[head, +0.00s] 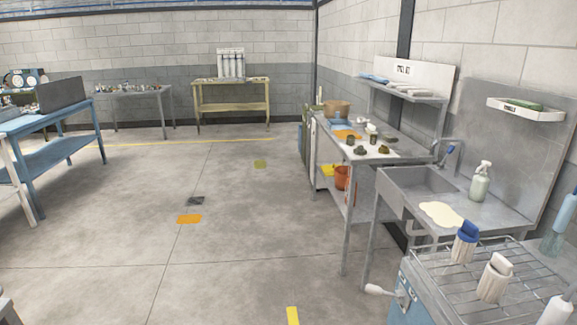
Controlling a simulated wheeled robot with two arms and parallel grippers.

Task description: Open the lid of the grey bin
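No grey bin with a lid can be clearly made out. Beyond the steel workbench (345,190) on the right, a narrow dark green and blue upright shape (303,143) stands by the wall, mostly hidden. A pale upright shape (318,172) shows beside it behind the bench leg; I cannot tell whether either is a bin or has a lid. Neither of my grippers shows in the head view.
A steel sink (425,187) and a blue cart with a wire rack (515,285) line the near right. A blue table (55,150) stands at left, a yellowish table (231,105) at the back. The middle floor is open, with a dark grate (196,201) and an orange patch (189,219).

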